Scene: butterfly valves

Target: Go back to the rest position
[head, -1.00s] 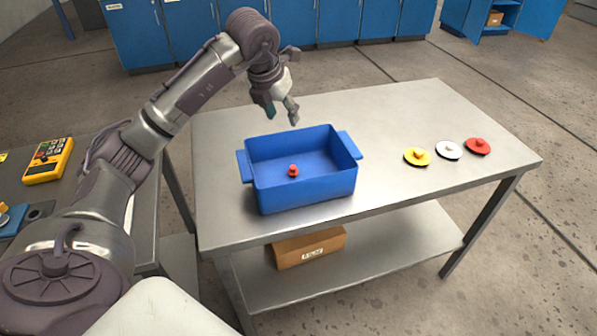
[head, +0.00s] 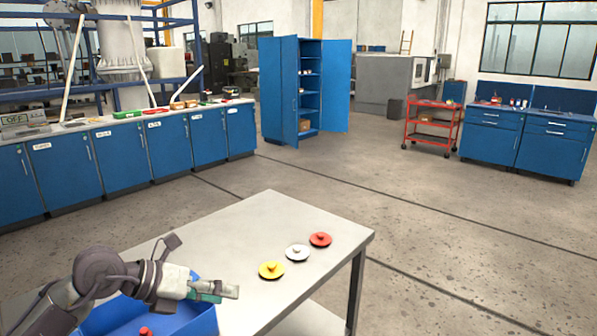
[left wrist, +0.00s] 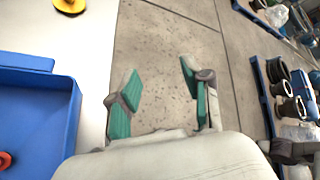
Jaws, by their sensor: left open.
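My left gripper (head: 222,291) is at the lower left of the head view, above the blue bin on the metal table. It also shows in the left wrist view (left wrist: 160,95), with its two green-padded fingers apart and nothing between them; bare floor shows beyond. The blue bin (head: 205,322) is partly hidden by my arm and cut by the frame edge. A small red knob (head: 145,331) shows inside it. A yellow disc (head: 271,270), a white disc (head: 298,252) and a red disc (head: 320,239) lie in a row on the table. My right gripper is out of view.
The metal table (head: 250,225) has bare room around the discs. Open floor (head: 420,210) lies beyond it. Blue cabinets (head: 120,158) line the left, an open blue cupboard (head: 272,90) stands behind, and a red cart (head: 432,125) stands at the right.

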